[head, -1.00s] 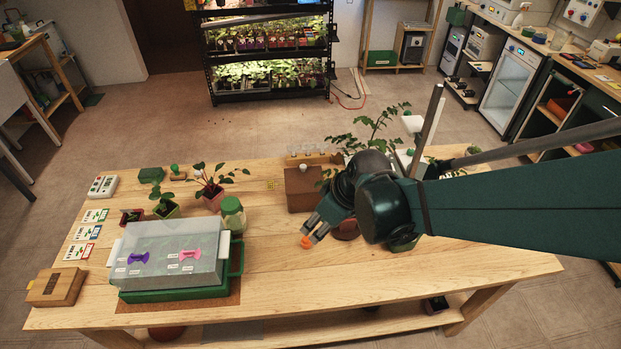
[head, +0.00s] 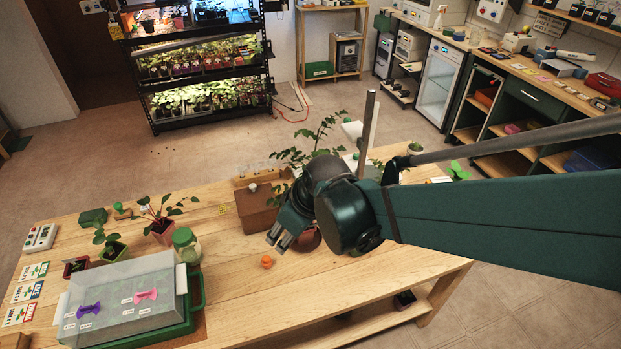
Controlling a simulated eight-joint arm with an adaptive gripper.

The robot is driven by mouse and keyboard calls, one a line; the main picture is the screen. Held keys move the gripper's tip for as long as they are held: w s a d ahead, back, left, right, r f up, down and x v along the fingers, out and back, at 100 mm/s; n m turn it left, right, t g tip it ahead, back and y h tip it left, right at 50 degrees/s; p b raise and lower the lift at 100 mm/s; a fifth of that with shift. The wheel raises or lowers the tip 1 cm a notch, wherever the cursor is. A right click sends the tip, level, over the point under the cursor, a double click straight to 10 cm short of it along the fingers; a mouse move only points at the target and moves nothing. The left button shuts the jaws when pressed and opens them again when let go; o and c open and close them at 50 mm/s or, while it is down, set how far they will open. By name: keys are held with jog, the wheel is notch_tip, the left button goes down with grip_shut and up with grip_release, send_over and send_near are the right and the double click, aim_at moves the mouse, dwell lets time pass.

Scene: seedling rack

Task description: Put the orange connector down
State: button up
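The orange connector (head: 267,261) is a small orange piece standing on the bare wooden table (head: 330,291), in the middle of the head view. My gripper (head: 279,240) is just behind and to the right of it, pointing down and to the left. A visible gap of table lies between the fingertips and the connector. Its fingers look slightly parted, with nothing seen between them.
A lidded propagator (head: 125,292) with purple and pink clips stands at the left. A brown box (head: 258,203), a jar (head: 186,245) and potted plants stand behind. A terracotta pot is partly hidden beside my gripper. The table's front right is clear.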

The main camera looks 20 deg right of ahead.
jog(key=s+d+r+m+t+h, duration=0.2)
jog(key=s+d+r+m+t, duration=0.1)
jog(key=s+d+r+m, duration=0.4)
jog(key=shift+s+d+r+h, duration=0.35)
jog(key=shift+d+r, duration=1.45)
jog(key=shift+r, duration=0.75)
